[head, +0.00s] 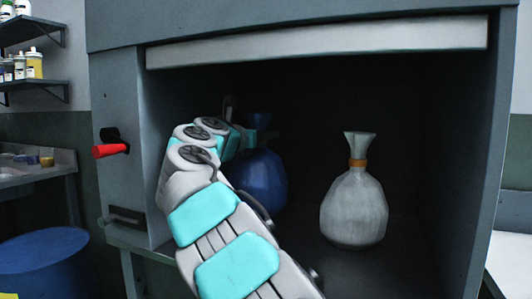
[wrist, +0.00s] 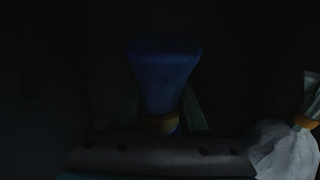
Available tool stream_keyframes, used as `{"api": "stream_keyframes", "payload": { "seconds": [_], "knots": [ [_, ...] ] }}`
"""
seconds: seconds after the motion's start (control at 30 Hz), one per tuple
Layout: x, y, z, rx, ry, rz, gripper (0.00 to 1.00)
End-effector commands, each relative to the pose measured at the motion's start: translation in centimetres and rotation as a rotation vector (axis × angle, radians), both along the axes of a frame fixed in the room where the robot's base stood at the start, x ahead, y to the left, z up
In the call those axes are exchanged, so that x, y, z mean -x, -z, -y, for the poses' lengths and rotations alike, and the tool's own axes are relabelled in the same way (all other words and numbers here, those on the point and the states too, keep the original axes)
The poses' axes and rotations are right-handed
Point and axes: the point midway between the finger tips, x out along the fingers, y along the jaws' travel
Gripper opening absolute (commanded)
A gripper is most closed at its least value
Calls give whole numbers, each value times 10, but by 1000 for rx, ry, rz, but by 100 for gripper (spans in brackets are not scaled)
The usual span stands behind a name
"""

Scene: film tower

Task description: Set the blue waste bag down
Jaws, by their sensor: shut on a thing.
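The blue waste bag (head: 262,180) is inside the dark chamber of a grey cabinet, to the left of a pale bag. Its tied neck and orange-brown band (wrist: 160,124) show in the wrist view, with the blue top (wrist: 165,75) spread above. My gripper (wrist: 165,115) is shut on the bag's neck; its fingers show faintly on either side. In the head view my arm reaches in from the lower front and hides the bag's left side. The bag's underside is dim, and I cannot tell if it touches the chamber floor.
A white-grey bag (head: 354,208) with an orange tie stands on the chamber floor at the right; it also shows in the wrist view (wrist: 285,150). The cabinet (head: 120,75) has side walls, a raised pale door edge (head: 320,45) above, and a red-handled lever (head: 111,150) outside left.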

Motion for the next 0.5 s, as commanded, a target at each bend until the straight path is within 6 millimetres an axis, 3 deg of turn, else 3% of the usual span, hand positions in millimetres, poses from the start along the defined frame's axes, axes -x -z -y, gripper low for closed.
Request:
{"api": "stream_keyframes", "payload": {
  "seconds": [0.17, 0.4, 0.5],
  "knots": [
    [0, 8, 0, 2, 1, 1, 0],
    [0, 36, 2, 2, 4, -1, 0],
    [0, 38, 1, 0, 1, 1, 0]
  ]
}}
